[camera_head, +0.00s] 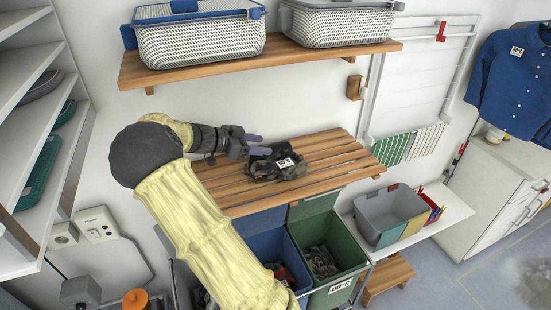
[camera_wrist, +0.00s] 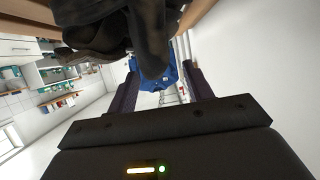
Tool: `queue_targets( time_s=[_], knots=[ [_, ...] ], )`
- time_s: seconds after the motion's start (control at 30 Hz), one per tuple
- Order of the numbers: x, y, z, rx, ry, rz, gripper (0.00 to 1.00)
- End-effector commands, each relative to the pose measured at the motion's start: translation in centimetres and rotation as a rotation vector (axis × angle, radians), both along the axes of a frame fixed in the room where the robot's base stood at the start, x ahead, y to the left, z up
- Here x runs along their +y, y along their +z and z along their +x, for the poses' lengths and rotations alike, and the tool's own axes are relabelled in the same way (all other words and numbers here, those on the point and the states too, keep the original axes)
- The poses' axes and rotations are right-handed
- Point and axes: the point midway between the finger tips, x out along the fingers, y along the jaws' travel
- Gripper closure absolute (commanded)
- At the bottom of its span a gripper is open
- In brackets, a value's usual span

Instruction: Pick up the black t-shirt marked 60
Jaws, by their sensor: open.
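The black t-shirt (camera_head: 271,165) lies crumpled on the slatted wooden shelf, with a white tag that seems to carry a number, too small to read surely. In the wrist view dark cloth (camera_wrist: 145,35) fills the top middle, hanging partly between the two fingers. My gripper (camera_head: 258,144) is at the shirt's upper left edge in the head view, its purple fingers apart. In the wrist view my gripper (camera_wrist: 160,92) is open, a finger on each side of the cloth. I cannot tell whether the fingers touch it.
The slatted shelf (camera_head: 330,152) has bare room to the right. A blue bin (camera_head: 270,247) and a green bin (camera_head: 345,258) stand below. Baskets (camera_head: 200,40) sit on an upper shelf (camera_head: 270,62). A grey tub (camera_head: 385,225) and a blue shirt (camera_head: 512,85) are at right.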

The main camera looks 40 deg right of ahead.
Motion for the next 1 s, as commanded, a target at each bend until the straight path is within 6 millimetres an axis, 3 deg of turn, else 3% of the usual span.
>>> queue_targets(
  time_s=[0.23, 0.8, 1.0],
  knots=[
    [-2.7, -0.7, -0.7, 0.003, -0.001, 0.000, 0.49],
    [-2.8, -1.0, -0.7, 0.001, 0.001, 0.000, 0.49],
    [-2.8, -1.0, -0.7, 0.001, 0.000, 0.000, 0.88]
  ],
)
